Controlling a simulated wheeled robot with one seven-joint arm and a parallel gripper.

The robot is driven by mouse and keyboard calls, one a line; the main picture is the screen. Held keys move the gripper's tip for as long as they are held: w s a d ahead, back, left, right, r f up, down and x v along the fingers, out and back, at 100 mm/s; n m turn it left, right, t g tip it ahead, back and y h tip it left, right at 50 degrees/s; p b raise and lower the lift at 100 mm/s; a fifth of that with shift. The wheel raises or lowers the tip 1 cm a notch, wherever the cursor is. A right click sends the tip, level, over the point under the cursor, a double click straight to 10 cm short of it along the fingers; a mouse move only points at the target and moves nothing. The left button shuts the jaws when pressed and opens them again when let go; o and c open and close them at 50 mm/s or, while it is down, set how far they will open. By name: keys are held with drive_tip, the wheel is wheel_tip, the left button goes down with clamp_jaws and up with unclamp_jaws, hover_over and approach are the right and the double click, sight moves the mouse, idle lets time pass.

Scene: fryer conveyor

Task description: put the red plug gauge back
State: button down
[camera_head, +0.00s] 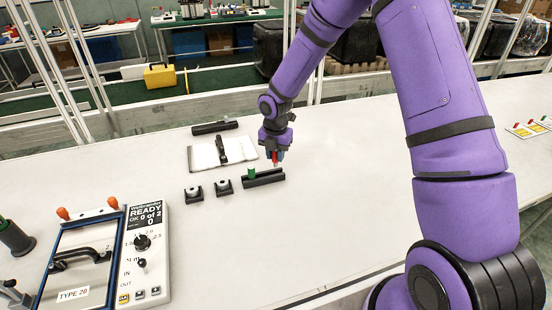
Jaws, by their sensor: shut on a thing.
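My gripper (274,149) is shut on the red plug gauge (275,158), which hangs upright below it. Only a small red part and a pale lower part of the gauge show; the jaws cover the rest. The gauge is just above or at the right part of the low black holder (268,180); I cannot tell whether its tip touches. A green plug gauge (251,173) stands upright at the left part of the same holder.
Two small black blocks with pale round tops (194,193) stand left of the holder. Behind lie a white plate with a black handle (208,155) and a black bar (214,127). A control panel (147,250) stands front left. The table right of the holder is clear.

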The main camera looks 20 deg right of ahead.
sight(276, 160)
drive_tip(key=shift+w+d+f, duration=0.2)
drive_tip(key=shift+w+f, duration=0.45)
drive_tip(key=shift+f, duration=0.3)
drive_tip(key=shift+w+d+f, duration=0.2)
drive_tip(key=shift+w+f, duration=0.4)
drive_tip(key=shift+f, duration=0.3)
drive_tip(key=shift+f, duration=0.1)
drive_tip(key=shift+f, duration=0.3)
drive_tip(key=shift+f, duration=0.2)
drive_tip(key=c, duration=0.9)
unclamp_jaws()
wheel_tip(276, 160, up, 13)
drive_tip(key=shift+s+r, duration=0.15)
drive_tip(key=shift+r, duration=0.05)
